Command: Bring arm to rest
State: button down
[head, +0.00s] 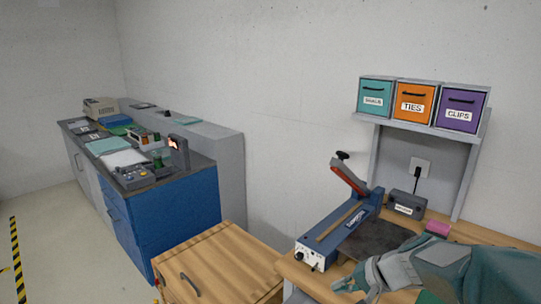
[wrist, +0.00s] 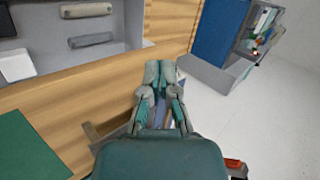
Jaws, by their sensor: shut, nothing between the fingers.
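My gripper (head: 356,286) is at the lower right of the head view, over the front part of the wooden bench beside the blue machine. In the wrist view my gripper (wrist: 159,72) is at the middle, its two fingers together with nothing between them. The arm reaches in from the right edge of the head view and hides part of the bench top.
A blue machine (head: 346,235) with a raised red-and-grey lever stands on the bench. Teal, orange and purple bins (head: 415,101) sit on a shelf above. A wooden cart (head: 217,266) stands left of the bench. A blue cabinet (head: 172,222) is farther left; floor is clear there.

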jog(key=s+r+n+h, duration=0.2)
jog(key=s+n+h, duration=0.1)
jog(key=s, duration=0.6)
jog(key=s+r+n+h, duration=0.3)
jog(key=s+h, duration=0.1)
jog(key=s, duration=0.5)
jog(key=shift+s+a+t, duration=0.25)
jog(key=shift+a+t, duration=0.05)
jog(key=shift+a, duration=0.05)
dwell(0.5)
